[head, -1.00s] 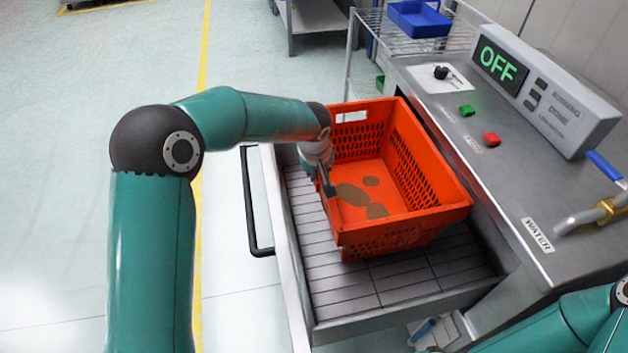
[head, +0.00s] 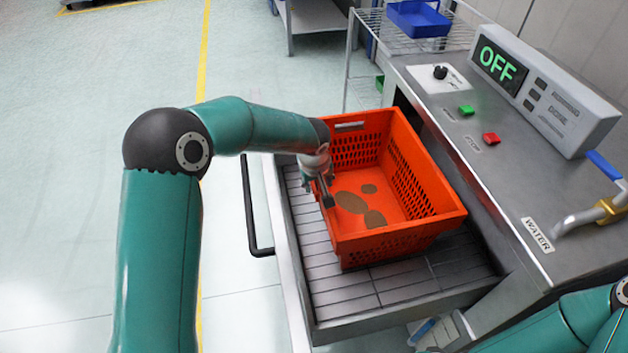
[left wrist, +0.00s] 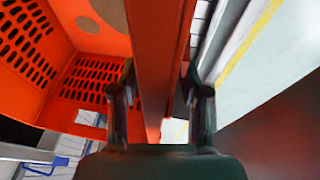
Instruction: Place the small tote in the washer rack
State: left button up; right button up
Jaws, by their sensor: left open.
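The small orange tote (head: 400,237) sits upright on the slatted washer rack (head: 335,285), with brown patches on its inside floor. My left gripper (head: 324,190) is at the tote's left wall. In the left wrist view its fingers (left wrist: 158,80) stand apart, one on each side of the tote's wall (left wrist: 155,45). The jaws are open, and I cannot tell whether either finger touches the wall. My right arm shows only in the lower right corner of the head view; its gripper is out of frame.
The washer's steel top (head: 480,185) lies to the right, with a control box (head: 545,95) reading OFF, green (head: 466,111) and red (head: 491,138) buttons and a tap (head: 590,214). A black handle (head: 249,205) sticks out left. Open floor lies left.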

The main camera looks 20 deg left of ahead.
pick_arm(q)
jog(key=v, duration=1.2)
